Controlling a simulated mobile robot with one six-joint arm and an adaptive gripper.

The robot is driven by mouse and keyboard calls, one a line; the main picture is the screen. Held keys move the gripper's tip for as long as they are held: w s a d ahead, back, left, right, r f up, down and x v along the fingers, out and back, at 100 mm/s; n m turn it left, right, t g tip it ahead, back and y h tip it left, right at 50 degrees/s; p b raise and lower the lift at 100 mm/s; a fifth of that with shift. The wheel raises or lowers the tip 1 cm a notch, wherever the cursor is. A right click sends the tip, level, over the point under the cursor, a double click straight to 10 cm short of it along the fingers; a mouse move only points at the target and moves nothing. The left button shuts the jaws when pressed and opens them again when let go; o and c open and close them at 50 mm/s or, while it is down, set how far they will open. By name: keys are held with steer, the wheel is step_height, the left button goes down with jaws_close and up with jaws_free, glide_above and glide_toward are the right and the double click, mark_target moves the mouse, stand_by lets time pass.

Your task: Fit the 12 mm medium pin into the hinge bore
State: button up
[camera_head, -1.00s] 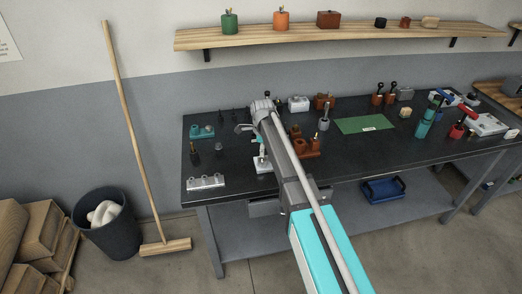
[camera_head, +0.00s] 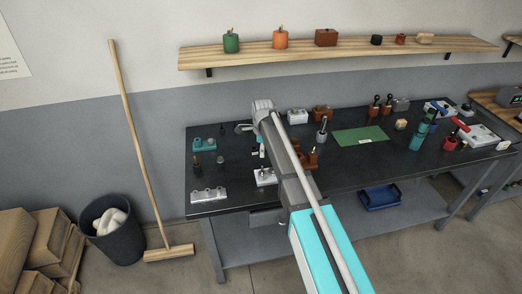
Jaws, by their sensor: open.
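My gripper (camera_head: 262,153) hangs down at the end of my arm, above the left half of the dark bench. Its fingers are small in the picture; they are open. Just below it, a small white block (camera_head: 266,178) sits near the bench's front edge, with a short upright piece on it. I cannot tell whether this piece is the 12 mm medium pin, or whether the block holds the hinge bore. Slim dark upright pieces (camera_head: 197,169) stand to the left. My arm hides part of the bench behind it.
A grey block with several bumps (camera_head: 209,195) lies at the front left; a teal block (camera_head: 204,144) is behind it. Brown blocks (camera_head: 311,160) stand close to the right of my arm. A green mat (camera_head: 361,136) lies farther right. The bench's left front has bare room.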

steer(key=shift+r+p, duration=0.3)
steer(key=shift+r, duration=0.2)
stand_by(0.6)
steer(key=s+d+n, duration=1.7)
steer(key=s+d, duration=0.5)
steer(key=s, duration=0.3)
steer(key=shift+s+d+n, duration=0.15)
steer(key=shift+s+n, duration=0.25)
